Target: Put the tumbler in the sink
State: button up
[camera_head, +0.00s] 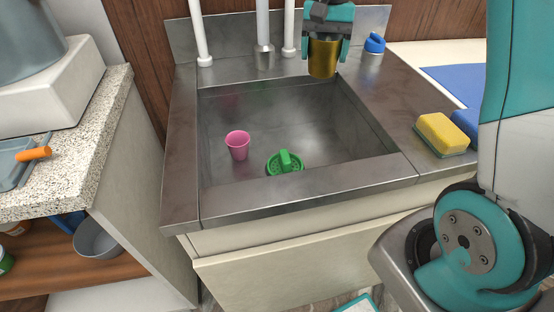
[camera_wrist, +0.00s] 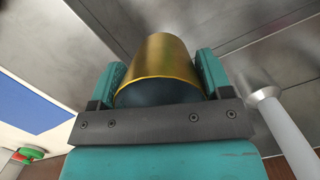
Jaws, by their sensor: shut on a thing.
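A gold tumbler (camera_head: 323,58) is held between the fingers of my gripper (camera_head: 327,38), over the back right part of the sink. In the wrist view the tumbler (camera_wrist: 158,68) sits between both teal fingers of my gripper (camera_wrist: 157,80). The metal sink (camera_head: 330,125) is set in a steel counter. A pink cup (camera_head: 238,147) and a green strainer-like item (camera_head: 285,163) are in the basin. The tumbler appears above the basin floor, not touching it.
White pipes (camera_head: 263,25) rise at the sink's back edge. A yellow sponge (camera_head: 441,134) lies on the right rim, and a blue-topped item (camera_head: 375,43) stands at the back right. A speckled counter (camera_head: 85,130) is at left. The basin's middle is clear.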

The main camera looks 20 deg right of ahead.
jog(key=shift+w, duration=0.2)
jog(key=shift+w+f, duration=0.1)
jog(key=shift+f, duration=0.3)
notch_tip(320, 180, down, 19)
jog(key=shift+f+b, duration=0.1)
jog(key=shift+b, duration=1.1)
jog(key=shift+f, duration=0.15)
jog(key=o, duration=0.9)
jog(key=r, duration=0.4)
jog(key=w+r, duration=0.1)
jog(key=r, duration=0.3)
jog(key=d+r+p, duration=0.1)
jog(key=r, duration=0.3)
jog(key=shift+w+r, duration=0.15)
jog(key=shift+w, duration=0.1)
